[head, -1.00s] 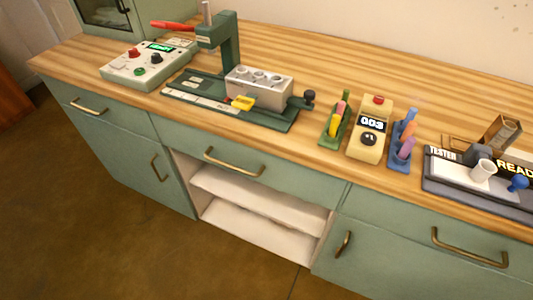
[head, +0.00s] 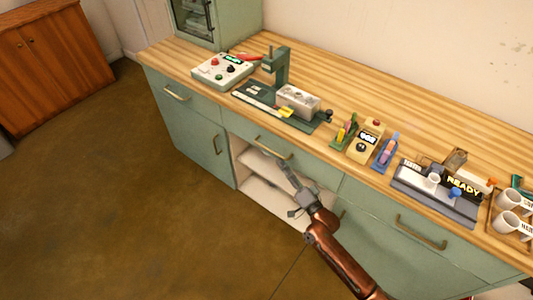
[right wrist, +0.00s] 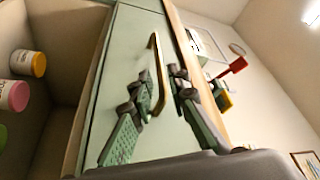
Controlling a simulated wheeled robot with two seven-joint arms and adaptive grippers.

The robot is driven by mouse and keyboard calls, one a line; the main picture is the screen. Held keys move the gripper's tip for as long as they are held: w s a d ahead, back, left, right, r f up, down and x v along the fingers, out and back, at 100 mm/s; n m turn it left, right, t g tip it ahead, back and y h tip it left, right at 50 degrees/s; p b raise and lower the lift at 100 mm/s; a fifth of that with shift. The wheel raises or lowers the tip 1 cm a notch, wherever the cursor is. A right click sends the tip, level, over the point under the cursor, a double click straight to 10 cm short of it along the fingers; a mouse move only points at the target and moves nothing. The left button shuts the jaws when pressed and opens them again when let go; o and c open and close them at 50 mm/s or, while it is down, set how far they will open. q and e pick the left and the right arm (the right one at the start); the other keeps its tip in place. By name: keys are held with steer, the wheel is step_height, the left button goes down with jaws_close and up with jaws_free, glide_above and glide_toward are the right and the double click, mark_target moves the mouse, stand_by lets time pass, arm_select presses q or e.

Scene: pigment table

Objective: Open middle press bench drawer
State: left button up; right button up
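The middle press bench drawer (head: 258,138) has a green front and looks shut. Its brass handle (head: 273,148) also shows in the right wrist view (right wrist: 160,70). My right gripper (head: 285,168) reaches up to the handle from below right in the head view. In the right wrist view its two fingers (right wrist: 163,80) are apart, with the handle seen between the fingertips. I cannot tell if they touch it. My left gripper is not in view.
Below the drawer is an open compartment with shelves (head: 262,195); the right wrist view shows a yellow jar (right wrist: 28,63) and a pink jar (right wrist: 14,96). A press (head: 282,85) and control box (head: 222,70) stand on the wooden top. The floor in front is clear.

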mark_target(273, 152)
steer(key=x, duration=0.2)
steer(key=b+x, duration=0.1)
steer(key=x, duration=0.3)
steer(key=shift+a+f, duration=0.1)
steer(key=shift+f, duration=0.15)
steer(key=shift+w+a+r+b, duration=0.2)
steer(key=shift+w+a+b, duration=0.15)
steer(key=shift+w, duration=0.2)
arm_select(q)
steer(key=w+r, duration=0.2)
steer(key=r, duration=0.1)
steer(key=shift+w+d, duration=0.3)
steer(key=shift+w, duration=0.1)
arm_select(e)
steer(key=shift+c, duration=0.5)
jaws_close()
